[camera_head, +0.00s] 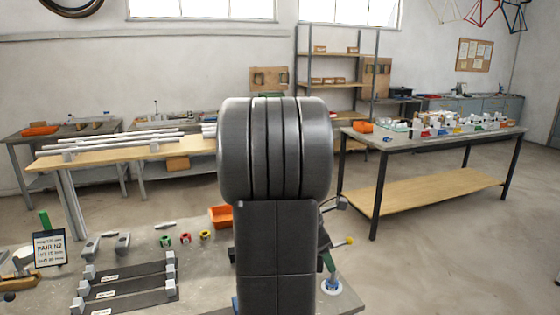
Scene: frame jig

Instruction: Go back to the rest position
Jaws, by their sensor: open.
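My own arm fills the middle of the head view, a dark ribbed round joint above a dark upright link. My gripper is not visible; the arm hides whatever is behind it. The grey work table (137,242) lies in front of me. On its left part are several dark bars with light end blocks (128,277). A small sign (49,248) with handwriting stands at the far left.
Red, green and yellow rings (186,239) and an orange bin (220,215) sit on the table. A stand with a yellow knob (349,240) is just right of my arm.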

